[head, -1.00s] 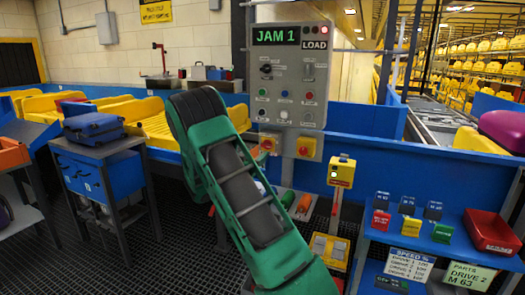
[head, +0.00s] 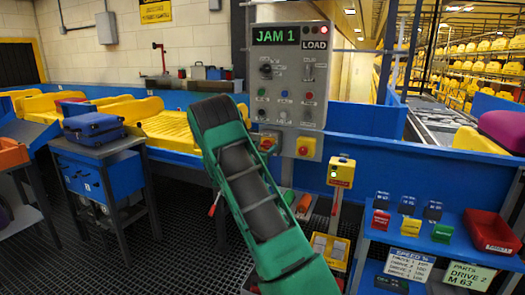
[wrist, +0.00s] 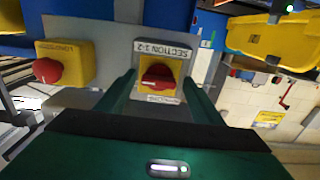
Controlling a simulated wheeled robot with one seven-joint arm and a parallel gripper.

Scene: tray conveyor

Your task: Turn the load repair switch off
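A red rotary knob (wrist: 157,77) on a yellow and white plate is centred in the wrist view. Its label reads SECTION 1-2, upside down; the smaller label is unreadable. The knob also shows in the head view (head: 267,144), low on the grey control panel (head: 293,110). My gripper (wrist: 160,88) is open, with its green fingers apart on either side of the knob in the wrist view. I cannot tell whether they touch it. In the head view my arm hides the fingers. No label reading "load repair" is legible.
A yellow box with a red push button (wrist: 47,71) sits beside the knob; its label begins with LOAD. The panel display (head: 275,36) reads JAM 1. A yellow post box (head: 341,172) and a blue shelf (head: 450,250) stand to the right.

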